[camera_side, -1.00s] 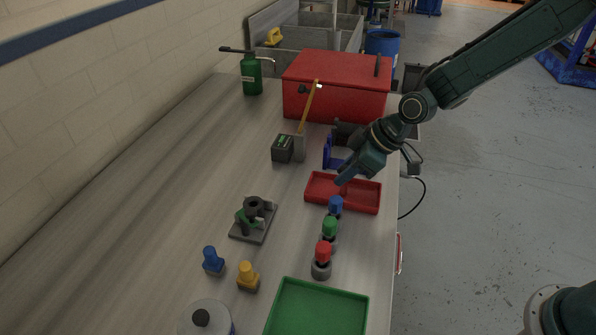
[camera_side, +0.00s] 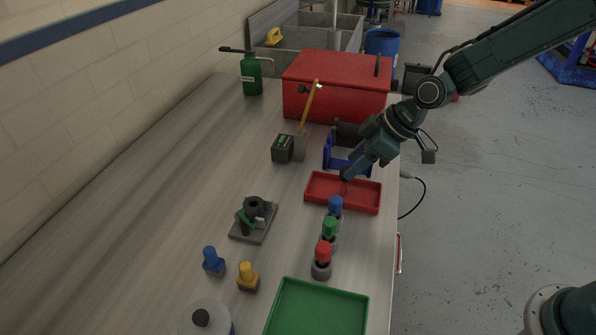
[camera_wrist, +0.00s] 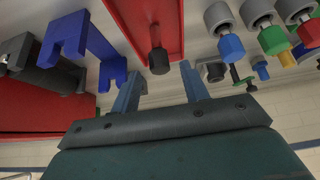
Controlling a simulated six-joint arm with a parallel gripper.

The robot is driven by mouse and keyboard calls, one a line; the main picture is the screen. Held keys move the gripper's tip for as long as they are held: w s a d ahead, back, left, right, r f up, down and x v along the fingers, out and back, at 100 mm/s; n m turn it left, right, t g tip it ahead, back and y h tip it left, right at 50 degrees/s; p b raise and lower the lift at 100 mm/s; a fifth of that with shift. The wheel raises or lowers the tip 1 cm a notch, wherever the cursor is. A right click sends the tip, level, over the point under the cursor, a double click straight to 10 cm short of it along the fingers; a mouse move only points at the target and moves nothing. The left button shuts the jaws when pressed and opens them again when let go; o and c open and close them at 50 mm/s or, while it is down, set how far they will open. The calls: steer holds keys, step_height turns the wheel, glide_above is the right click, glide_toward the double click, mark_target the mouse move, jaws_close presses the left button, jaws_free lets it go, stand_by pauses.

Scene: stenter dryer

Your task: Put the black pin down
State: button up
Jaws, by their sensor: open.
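The black pin (camera_wrist: 157,58) stands in the red tray (camera_wrist: 128,22), seen in the wrist view just beyond the gap between my fingers. My gripper (camera_wrist: 162,84) is open, with nothing between its fingers and clear space to the pin. In the side view my gripper (camera_side: 346,175) hovers low over the back edge of the red tray (camera_side: 360,206). The pin is too small and dark to make out clearly there.
Blue (camera_side: 335,205), green (camera_side: 330,226) and red (camera_side: 323,250) pins stand in grey holders in front of the tray. A blue bracket (camera_side: 327,156) and a large red box (camera_side: 330,80) stand behind. A green tray (camera_side: 318,310) lies at the front; the left table is largely clear.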

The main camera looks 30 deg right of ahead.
steer(key=v, duration=0.8)
steer(key=shift+r, duration=0.2)
steer(key=shift+s+d, duration=0.1)
steer(key=shift+s, duration=0.1)
steer(key=s+d+r+m+h, duration=0.1)
steer(key=s+d+r+m, duration=0.1)
steer(key=s, duration=0.6)
steer(key=s+d+r+m+h, duration=0.2)
steer(key=s+d+r+m, duration=0.1)
steer(key=s, duration=0.5)
steer(key=s+d+r+m+t+h, duration=0.1)
steer(key=s+d+r+m, duration=0.2)
steer(key=s, duration=0.5)
steer(key=shift+s+d+r+m+h, duration=0.25)
steer(key=shift+r+m+h, duration=0.05)
steer(key=shift+m, duration=0.2)
